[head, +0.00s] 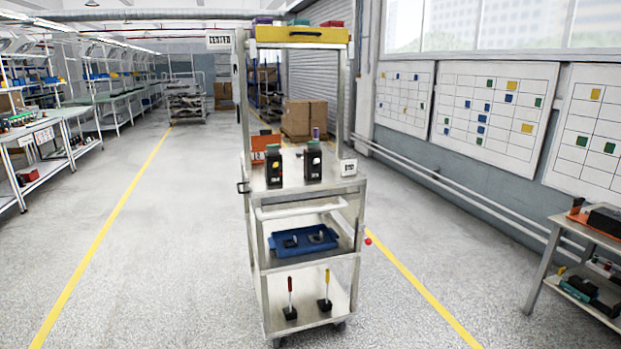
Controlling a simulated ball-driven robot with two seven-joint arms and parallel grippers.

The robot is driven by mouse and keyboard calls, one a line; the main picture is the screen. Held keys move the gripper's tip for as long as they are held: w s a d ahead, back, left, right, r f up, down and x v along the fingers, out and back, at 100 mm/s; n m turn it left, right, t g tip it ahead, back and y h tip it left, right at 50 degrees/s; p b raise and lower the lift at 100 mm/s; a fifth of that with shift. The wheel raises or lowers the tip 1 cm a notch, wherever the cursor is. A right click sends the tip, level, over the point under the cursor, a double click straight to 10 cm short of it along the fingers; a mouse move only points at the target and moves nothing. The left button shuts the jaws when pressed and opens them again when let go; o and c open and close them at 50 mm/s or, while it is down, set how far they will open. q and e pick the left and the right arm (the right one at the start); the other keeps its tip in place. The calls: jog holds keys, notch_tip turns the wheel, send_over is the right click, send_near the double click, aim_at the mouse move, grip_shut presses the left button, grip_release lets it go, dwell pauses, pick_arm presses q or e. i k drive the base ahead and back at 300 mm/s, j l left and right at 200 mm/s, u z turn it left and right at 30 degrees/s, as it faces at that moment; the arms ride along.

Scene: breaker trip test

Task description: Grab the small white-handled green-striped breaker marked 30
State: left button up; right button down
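A steel cart (352,192) stands ahead. On its upper deck are two dark breakers with green on top. The left dark breaker (274,172) has a yellowish patch on its front. The right dark breaker (313,168) has a white patch on its front. A blue tray (273,254) on the shelf below holds two small dark pieces, the left small piece (290,243) and the right small piece (317,238), with light upright parts. The number 30 and any stripe are too small to read. Neither of my grippers is in view.
An orange sign (262,142) and a white label (348,168) stand on the cart's deck. The bottom shelf holds a red-handled piece (290,300) and a yellow-handled piece (326,292). A yellow bin (302,35) tops the cart. A side table (560,222) is at right. Floor left is clear.

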aim_at(312, 172)
jog(key=i+l+z, duration=0.35)
jog(key=i+z, duration=0.15)
jog(key=i, duration=0.2)
jog(key=i+l+z, duration=0.25)
jog(key=i, duration=0.65)
jog(key=i+z, duration=0.25)
jog(key=i, duration=0.65)
jog(key=i+l+u, duration=0.1)
jog(key=i+u, duration=0.35)
jog(key=i+l+u, duration=0.25)
jog(key=i+u, duration=0.25)
jog(key=i, duration=0.05)
